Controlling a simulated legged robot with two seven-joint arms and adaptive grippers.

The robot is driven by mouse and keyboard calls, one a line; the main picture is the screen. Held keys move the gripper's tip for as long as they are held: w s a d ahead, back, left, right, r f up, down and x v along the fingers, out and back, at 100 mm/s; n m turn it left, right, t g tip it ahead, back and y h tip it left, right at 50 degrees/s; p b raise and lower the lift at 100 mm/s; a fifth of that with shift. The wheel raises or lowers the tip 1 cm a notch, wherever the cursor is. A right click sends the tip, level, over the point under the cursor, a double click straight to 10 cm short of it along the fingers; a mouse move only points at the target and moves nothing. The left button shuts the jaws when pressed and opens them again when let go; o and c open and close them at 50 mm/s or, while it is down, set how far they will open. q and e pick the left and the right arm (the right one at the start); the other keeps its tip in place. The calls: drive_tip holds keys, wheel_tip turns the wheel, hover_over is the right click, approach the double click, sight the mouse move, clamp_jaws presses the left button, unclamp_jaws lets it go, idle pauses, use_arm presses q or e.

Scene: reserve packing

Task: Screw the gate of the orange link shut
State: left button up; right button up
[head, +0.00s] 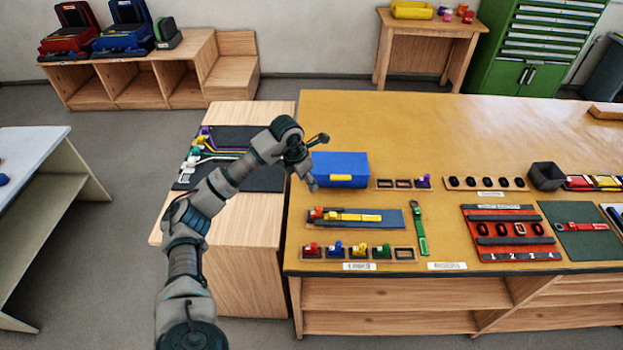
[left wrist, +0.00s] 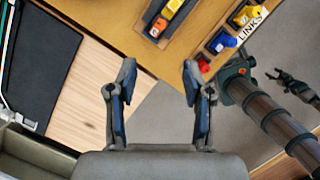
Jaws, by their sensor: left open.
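My left gripper (head: 310,180) hangs just left of the blue box, empty and apart from it. In the left wrist view its two fingers (left wrist: 160,82) are spread wide with nothing between them. On a blue mat (head: 390,217) lies a yellow strap (head: 355,216) with a small red-orange piece (head: 318,214) at its left end; I cannot tell whether this is the orange link. A rack below holds a red link (head: 311,248), blue link (head: 335,248), yellow link (head: 359,250) and green link (head: 383,250). No gate is clear at this size. A dark claw-like part (left wrist: 292,86), probably my right gripper, shows small at the right.
The blue box (head: 340,168) with a yellow tab stands at the table's left. A green strap (head: 420,232) lies right of the mat. The table's back half is mostly clear.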

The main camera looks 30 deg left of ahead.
sight(319, 208)
use_arm(q)
drive_tip(key=p+x, duration=0.1)
drive_tip(key=x, duration=1.4)
drive_tip(key=shift+d+p, duration=0.1)
drive_tip(key=shift+p, duration=0.2)
drive_tip(key=shift+w+f, duration=0.2)
drive_tip(key=shift+f, duration=0.5)
